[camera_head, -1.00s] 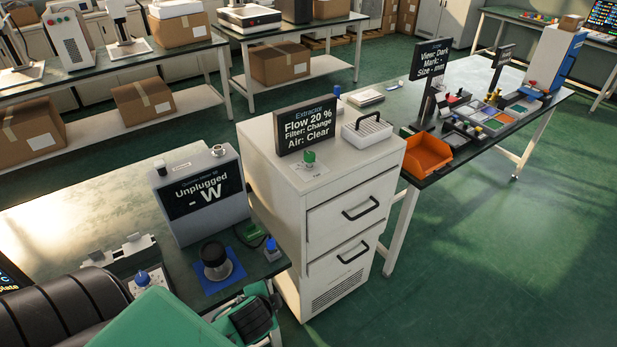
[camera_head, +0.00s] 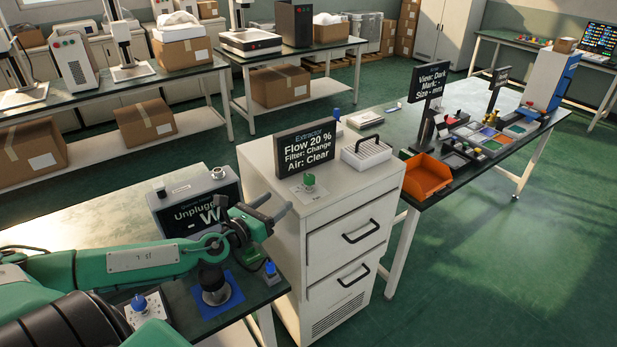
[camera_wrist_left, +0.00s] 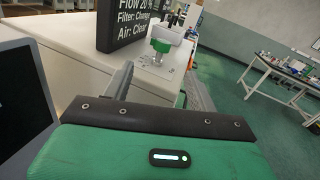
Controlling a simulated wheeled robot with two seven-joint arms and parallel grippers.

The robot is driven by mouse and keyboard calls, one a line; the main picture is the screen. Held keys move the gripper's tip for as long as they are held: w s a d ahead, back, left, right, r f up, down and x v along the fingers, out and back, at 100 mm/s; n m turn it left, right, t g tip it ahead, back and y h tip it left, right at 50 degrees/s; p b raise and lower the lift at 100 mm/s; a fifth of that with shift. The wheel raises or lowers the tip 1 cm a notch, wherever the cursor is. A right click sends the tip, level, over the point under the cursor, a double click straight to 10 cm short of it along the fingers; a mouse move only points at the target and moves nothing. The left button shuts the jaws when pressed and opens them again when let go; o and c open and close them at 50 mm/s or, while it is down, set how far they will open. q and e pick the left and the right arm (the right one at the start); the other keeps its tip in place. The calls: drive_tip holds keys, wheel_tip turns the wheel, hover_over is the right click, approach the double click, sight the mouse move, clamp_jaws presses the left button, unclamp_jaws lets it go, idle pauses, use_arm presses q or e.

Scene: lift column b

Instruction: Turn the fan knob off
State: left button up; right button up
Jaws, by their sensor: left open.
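The fan knob (camera_head: 309,183) is a green knob on a small light plate on top of the white cabinet (camera_head: 345,190). It stands in front of the black extractor display (camera_head: 306,147), which reads "Flow 20 %". My left gripper (camera_head: 274,205) is open and empty, left of the cabinet top and apart from the knob. My right gripper is not in view.
A white rack with a handle (camera_head: 366,154) stands right of the knob. A grey box with an "Unplugged" display (camera_head: 180,207) is behind my left arm.

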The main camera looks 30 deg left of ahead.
sight(309, 176)
use_arm(q)
drive_tip(key=shift+m+h, duration=0.3)
drive_tip(key=shift+m, duration=0.5)
drive_tip(key=w+p, duration=0.1)
drive_tip(key=w, duration=0.3)
drive_tip(key=w+p, duration=0.1)
drive_tip(key=w, duration=0.3)
drive_tip(key=w+d+p, duration=0.1)
drive_tip(key=w, duration=0.3)
drive_tip(key=shift+w+d+r+p, duration=0.1)
drive_tip(key=shift+w+r+p, duration=0.2)
drive_tip(key=shift+p, duration=0.05)
drive_tip(key=shift+w+d+f, duration=0.1)
drive_tip(key=shift+w+d, duration=0.05)
drive_tip(key=shift+w, duration=0.65)
